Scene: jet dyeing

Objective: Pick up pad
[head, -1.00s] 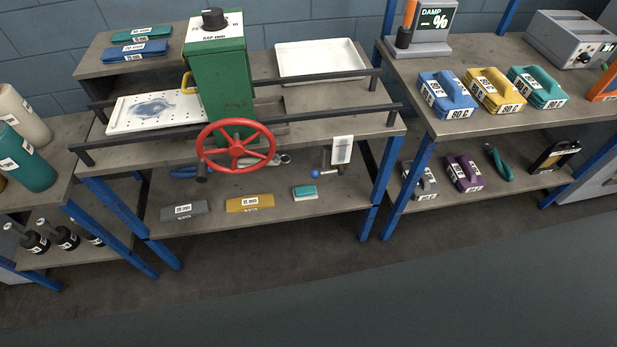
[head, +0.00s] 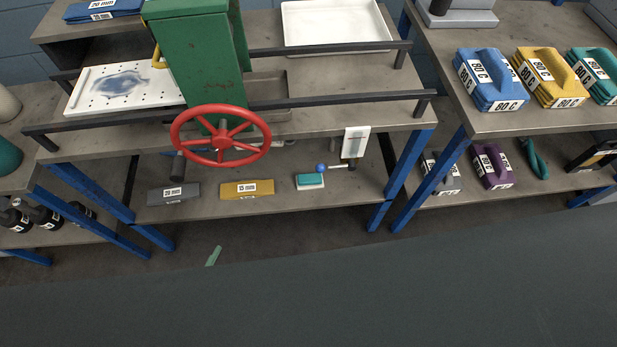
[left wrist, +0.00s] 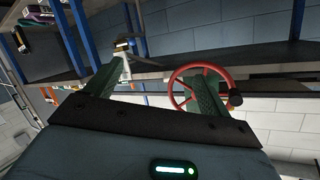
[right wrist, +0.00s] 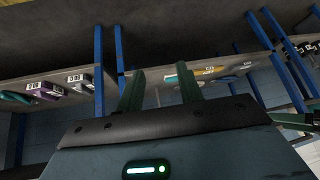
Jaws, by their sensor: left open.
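A small teal pad with a white base (head: 310,181) lies on the lower shelf, right of the yellow block; it also shows in the right wrist view (right wrist: 171,79). A green fingertip of my left gripper (head: 213,256) shows in the head view, in front of and below the lower shelf, left of the pad. In the left wrist view, my left gripper (left wrist: 155,80) is open with empty space between its fingers. My right gripper (right wrist: 160,72) is open and empty in its wrist view, with the pad in line beyond its fingers. Neither gripper touches the pad.
The red handwheel (head: 220,136) of the green press (head: 197,60) juts out above the lower shelf. A yellow block (head: 247,190) and a grey block (head: 174,194) lie left of the pad. A blue-knobbed tool (head: 335,167) and a white card (head: 355,141) are close behind it.

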